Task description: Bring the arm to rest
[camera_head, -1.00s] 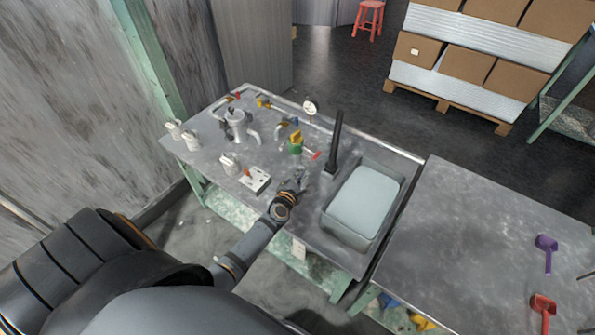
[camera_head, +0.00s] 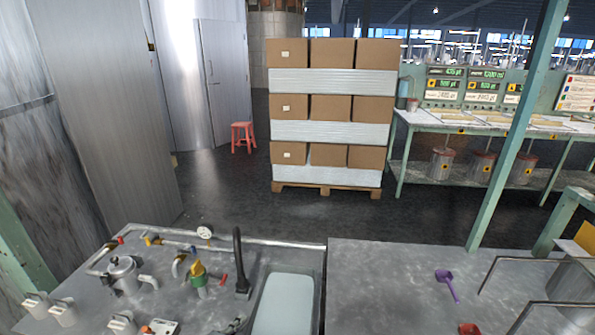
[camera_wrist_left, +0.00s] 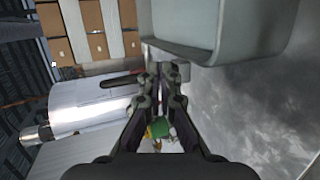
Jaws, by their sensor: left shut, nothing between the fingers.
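My left gripper (camera_head: 236,326) shows only as a small dark piece at the bottom edge of the head view, left of the sink basin (camera_head: 286,306). In the left wrist view its two fingers (camera_wrist_left: 160,82) are shut with nothing between them. There the grey basin (camera_wrist_left: 195,52) is above the fingers, and a green and yellow fitting (camera_wrist_left: 160,128) shows behind them. Most of the left arm is out of the head view. My right gripper is in neither view.
The metal bench holds a black upright tap (camera_head: 239,262), a metal pot (camera_head: 125,273), pipes with a gauge (camera_head: 204,232) and white fittings (camera_head: 62,311). The right table (camera_head: 385,285) carries a purple scoop (camera_head: 447,284). Stacked boxes (camera_head: 332,108) stand beyond open floor.

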